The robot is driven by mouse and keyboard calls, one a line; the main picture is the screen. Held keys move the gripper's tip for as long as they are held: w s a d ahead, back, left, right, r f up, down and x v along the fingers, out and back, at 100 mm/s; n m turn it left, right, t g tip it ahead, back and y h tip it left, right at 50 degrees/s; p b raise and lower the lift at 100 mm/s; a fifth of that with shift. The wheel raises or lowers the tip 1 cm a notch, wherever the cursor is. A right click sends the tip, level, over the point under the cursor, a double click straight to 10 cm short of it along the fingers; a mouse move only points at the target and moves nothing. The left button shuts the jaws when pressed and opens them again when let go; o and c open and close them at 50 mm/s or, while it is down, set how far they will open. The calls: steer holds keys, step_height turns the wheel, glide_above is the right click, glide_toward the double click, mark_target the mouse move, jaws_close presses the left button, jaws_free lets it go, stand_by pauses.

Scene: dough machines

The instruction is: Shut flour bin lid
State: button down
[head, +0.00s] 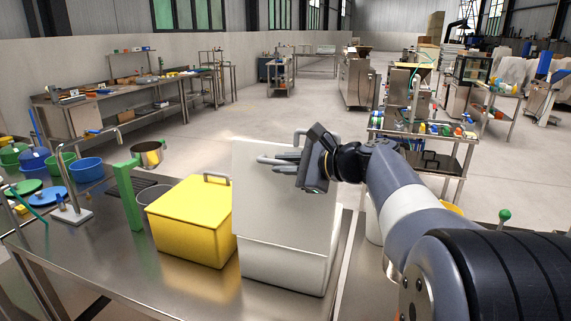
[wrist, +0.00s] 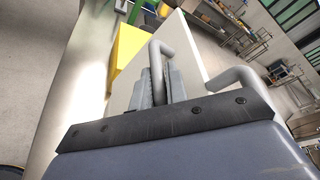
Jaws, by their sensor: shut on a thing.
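The flour bin is a white box (head: 285,270) standing on the steel table in the head view. Its white lid (head: 270,205) stands raised and steeply tilted above the body; its flat face also shows in the wrist view (wrist: 187,50). A grey bar handle (wrist: 180,58) sticks out from the lid. My gripper (head: 277,160) reaches in from the right at the upper part of the lid. In the wrist view its fingers (wrist: 160,85) are shut on the handle, with the bar between them. The bin's inside is hidden.
A yellow bin (head: 195,222) with a closed lid stands close left of the flour bin. A green post (head: 130,195), a tap (head: 70,190) and several coloured tubs are farther left. A steel cart (head: 425,150) stands behind my arm. The floor behind the table is open.

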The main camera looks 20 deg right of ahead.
steer(key=shift+d, duration=0.1)
stand_by(0.3)
steer(key=p, duration=0.1)
steer(key=w+d+p, duration=0.1)
steer(key=p, duration=0.1)
steer(key=shift+w+r+m+g, duration=0.1)
steer(key=shift+w+m+g, duration=0.2)
steer(key=shift+m, duration=0.1)
steer(key=w+d+f+m+g+p, duration=0.1)
steer(key=w+d+f+p, duration=0.1)
steer(key=w+d+p, duration=0.15)
steer(key=w+d+f+m+p, duration=0.1)
steer(key=w+d+f+p, duration=0.1)
steer(key=w+p, duration=0.3)
steer(key=w+d+f, duration=0.2)
steer(key=w+f, duration=0.2)
steer(key=f, duration=0.3)
steer(key=w+d+f+m+g+b, duration=0.1)
steer(key=w+d+f, duration=0.2)
steer(key=f, duration=0.5)
steer(key=shift+w+d+y+b, duration=0.3)
steer(key=shift+w+d+y, duration=0.1)
steer(key=shift+w, duration=0.25)
steer(key=c, duration=1.7)
jaws_free()
